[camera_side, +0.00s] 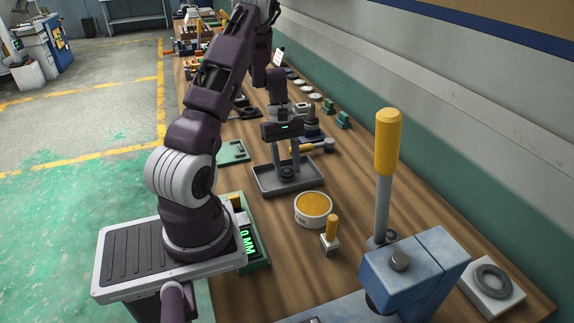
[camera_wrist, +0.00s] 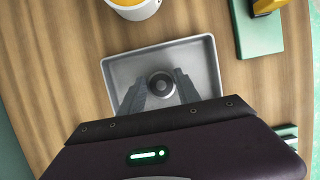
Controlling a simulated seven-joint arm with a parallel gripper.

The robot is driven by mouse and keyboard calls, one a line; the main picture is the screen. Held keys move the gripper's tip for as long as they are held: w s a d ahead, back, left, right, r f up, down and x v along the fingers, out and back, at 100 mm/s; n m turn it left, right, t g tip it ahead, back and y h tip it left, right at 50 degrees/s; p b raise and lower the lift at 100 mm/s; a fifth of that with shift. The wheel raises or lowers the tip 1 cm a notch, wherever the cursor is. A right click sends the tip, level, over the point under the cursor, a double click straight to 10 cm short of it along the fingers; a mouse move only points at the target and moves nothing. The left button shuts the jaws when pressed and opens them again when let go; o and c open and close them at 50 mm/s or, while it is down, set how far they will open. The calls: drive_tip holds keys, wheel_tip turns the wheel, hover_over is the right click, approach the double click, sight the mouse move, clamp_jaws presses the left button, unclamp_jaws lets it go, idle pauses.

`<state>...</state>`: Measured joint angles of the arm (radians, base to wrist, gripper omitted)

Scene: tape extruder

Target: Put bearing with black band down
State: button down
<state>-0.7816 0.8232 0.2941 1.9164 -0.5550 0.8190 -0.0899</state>
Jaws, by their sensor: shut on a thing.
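A small dark round bearing (camera_side: 287,173) is at the middle of a shallow grey tray (camera_side: 262,184), low over its floor or on it; I cannot tell if it touches. My gripper (camera_side: 286,165) points down over the tray, its two fingers on either side of the bearing and shut on it. In the wrist view the bearing (camera_wrist: 161,85) is a dark ring with a lighter centre, between the fingertips of my gripper (camera_wrist: 161,88). The tray (camera_wrist: 204,60) is otherwise empty there. A black band cannot be told apart on the dark bearing.
A round tub with orange contents (camera_side: 313,207) and a small yellow-handled stamp (camera_side: 331,236) stand nearer the camera. A blue press with a tall yellow lever (camera_side: 387,145) is at the right. A green plate (camera_side: 232,152) lies left of the tray.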

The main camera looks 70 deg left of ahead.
drive_tip(key=c, duration=0.9)
unclamp_jaws()
drive_tip(key=shift+o, duration=0.2)
drive_tip(key=v, duration=1.2)
drive_tip(key=w+d+r+m+y, duration=0.1)
drive_tip(key=w+d+r+m, duration=0.2)
drive_tip(key=d+r, duration=0.4)
drive_tip(key=s+d+r+m+t+y, duration=0.1)
drive_tip(key=d+r+m, duration=0.2)
drive_tip(key=d, duration=0.4)
drive_tip(key=s+d+r+m+t, duration=0.1)
drive_tip(key=d+r+m, duration=0.25)
drive_tip(key=d, duration=0.25)
drive_tip(key=s+d+m+t+y, duration=0.2)
drive_tip(key=s+d+m, duration=0.6)
drive_tip(key=s+d, duration=0.4)
drive_tip(key=shift+s+d+r+t, duration=0.2)
drive_tip(key=shift+r+t, duration=0.2)
drive_tip(key=shift+t, duration=0.4)
